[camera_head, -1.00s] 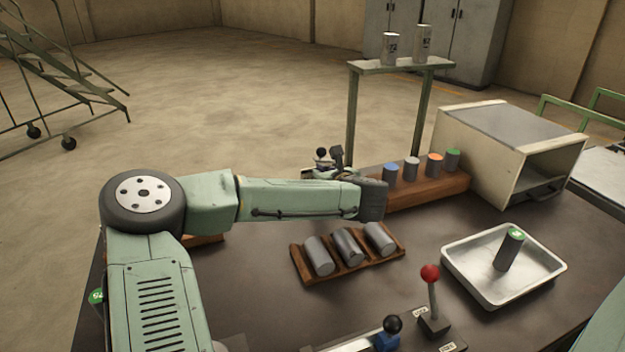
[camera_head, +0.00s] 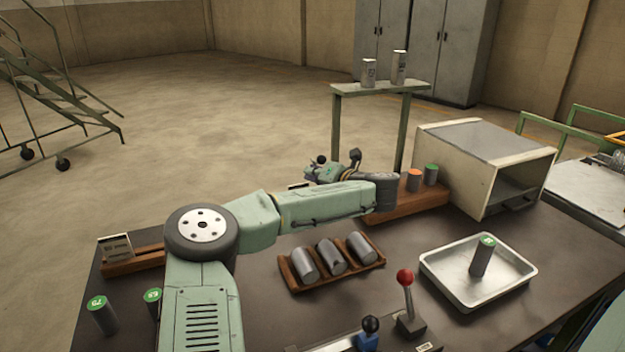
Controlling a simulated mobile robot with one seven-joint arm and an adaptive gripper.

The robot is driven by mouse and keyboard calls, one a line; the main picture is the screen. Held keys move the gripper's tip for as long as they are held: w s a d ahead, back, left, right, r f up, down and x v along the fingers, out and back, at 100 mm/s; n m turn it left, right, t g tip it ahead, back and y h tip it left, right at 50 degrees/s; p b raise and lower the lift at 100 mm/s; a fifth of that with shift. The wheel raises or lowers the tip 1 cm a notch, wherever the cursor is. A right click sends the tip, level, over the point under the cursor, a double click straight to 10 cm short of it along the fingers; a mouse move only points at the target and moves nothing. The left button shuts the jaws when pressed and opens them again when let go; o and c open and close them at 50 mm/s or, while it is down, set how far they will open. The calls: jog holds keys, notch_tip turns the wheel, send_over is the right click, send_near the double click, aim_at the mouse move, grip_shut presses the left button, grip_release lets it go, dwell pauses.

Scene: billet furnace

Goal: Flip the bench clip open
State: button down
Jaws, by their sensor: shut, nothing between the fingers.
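My arm reaches across the bench, with its wrist near the bench's far edge. My gripper (camera_head: 355,157) is a small dark shape behind the wrist. It looks shut and holds nothing. Just left of it, a small green fixture with a black ball knob (camera_head: 321,160) shows at the far edge, partly behind my arm. It may be the bench clip, but its shape and whether it is open are too small to tell. I cannot tell whether my gripper touches it.
A wooden cradle (camera_head: 290,281) holds three grey billets. A metal tray (camera_head: 440,283) holds one billet. A red-knobbed lever (camera_head: 405,290) and a black-knobbed blue fixture (camera_head: 369,335) stand at the front. A furnace box (camera_head: 470,165) and a billet rack (camera_head: 425,203) are back right.

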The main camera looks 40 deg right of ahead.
jog(key=shift+s+d+r, duration=0.15)
jog(key=shift+d+r, duration=0.2)
jog(key=shift+d, duration=0.25)
jog(key=shift+s+d+r, duration=0.1)
jog(key=shift+d+r, duration=0.25)
jog(key=shift+d, duration=0.2)
jog(key=shift+d, duration=0.15)
jog(key=shift+s, duration=0.2)
